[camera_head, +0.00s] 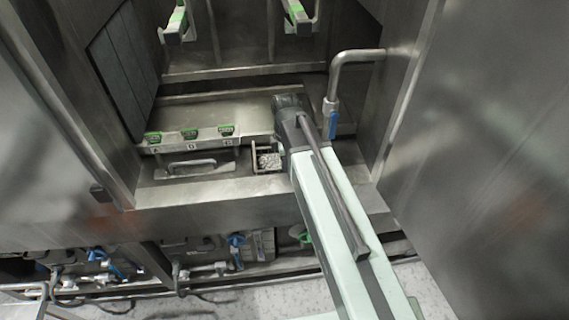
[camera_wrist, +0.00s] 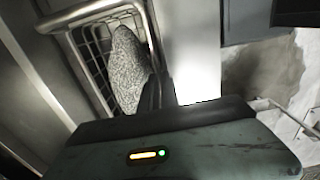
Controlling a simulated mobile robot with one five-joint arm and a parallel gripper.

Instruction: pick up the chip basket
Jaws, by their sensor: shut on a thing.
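The chip basket (camera_head: 256,158) is a small metal basket with a heap of grey chips in it. In the head view it is at the ledge inside the machine, to the right of a drawer handle. In the wrist view its wire mesh wall and rim (camera_wrist: 94,62) fill the upper left, with the grey heap inside. My gripper (camera_head: 281,146) is at the basket's right side in the head view, mostly hidden by my arm. In the wrist view the dark fingers (camera_wrist: 157,92) are shut at the basket's near side. The exact grip point is hidden.
A panel with several green-topped switches (camera_head: 190,133) stands left of the basket, above a bar handle (camera_head: 192,168). A bent steel pipe with a blue valve handle (camera_head: 333,124) is close on the right. Steel walls flank the opening; blue-handled valves (camera_head: 236,240) are below.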

